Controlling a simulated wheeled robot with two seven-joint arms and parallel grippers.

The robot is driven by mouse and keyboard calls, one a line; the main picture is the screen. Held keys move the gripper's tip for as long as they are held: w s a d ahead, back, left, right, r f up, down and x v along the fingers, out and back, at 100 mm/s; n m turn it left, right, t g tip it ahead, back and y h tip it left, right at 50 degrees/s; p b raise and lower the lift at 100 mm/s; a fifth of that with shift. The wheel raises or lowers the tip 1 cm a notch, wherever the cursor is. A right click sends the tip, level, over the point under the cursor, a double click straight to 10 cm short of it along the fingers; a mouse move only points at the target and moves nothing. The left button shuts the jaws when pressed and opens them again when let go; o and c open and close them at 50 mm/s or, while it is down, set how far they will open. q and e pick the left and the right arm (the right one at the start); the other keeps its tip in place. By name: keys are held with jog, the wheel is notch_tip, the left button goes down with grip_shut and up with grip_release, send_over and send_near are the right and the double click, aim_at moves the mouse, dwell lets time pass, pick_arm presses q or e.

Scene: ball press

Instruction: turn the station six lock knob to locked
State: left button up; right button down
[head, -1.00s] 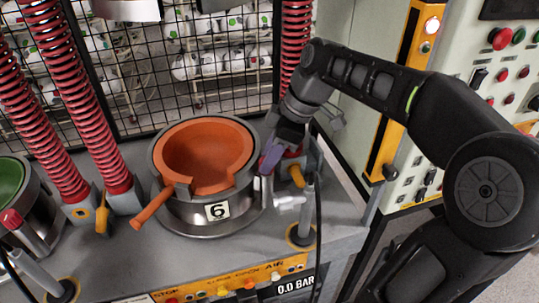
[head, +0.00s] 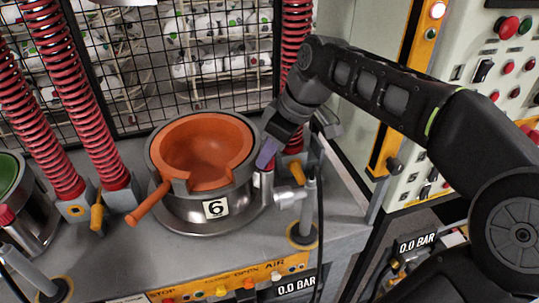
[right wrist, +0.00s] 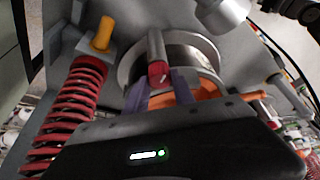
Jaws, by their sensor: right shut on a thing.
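The station six pot (head: 160,160) is a round metal vessel with an orange ring inside and a "6" label on its front. Its lock knob shows in the right wrist view as a grey cylinder with a red end (right wrist: 157,72), at the pot's side. My right gripper (head: 266,155) reaches down at the pot's right side, and its purple fingers are shut on the knob. In the right wrist view, the gripper (right wrist: 160,90) has a finger on either side of the knob. The fingers hide most of the knob in the head view. My left gripper is not in view.
An orange handle (head: 148,205) sticks out at the pot's front left. Red springs (head: 75,95) and a wire mesh stand behind. A silver fitting (head: 290,196) and an upright post stand close right of the pot. A button panel (head: 235,284) runs along the front edge.

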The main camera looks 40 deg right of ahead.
jog(key=shift+m+h+b, duration=0.3)
jog(key=shift+m, duration=0.5)
jog(key=c, duration=1.1)
grip_release()
jog(key=shift+o, duration=0.2)
jog(key=shift+r, duration=0.15)
jog(key=a+v, duration=0.1)
jog(key=v, duration=0.6)
jog(key=shift+s+d+r, duration=0.2)
jog(key=shift+s+d, duration=0.05)
jog(key=shift+d, duration=0.3)
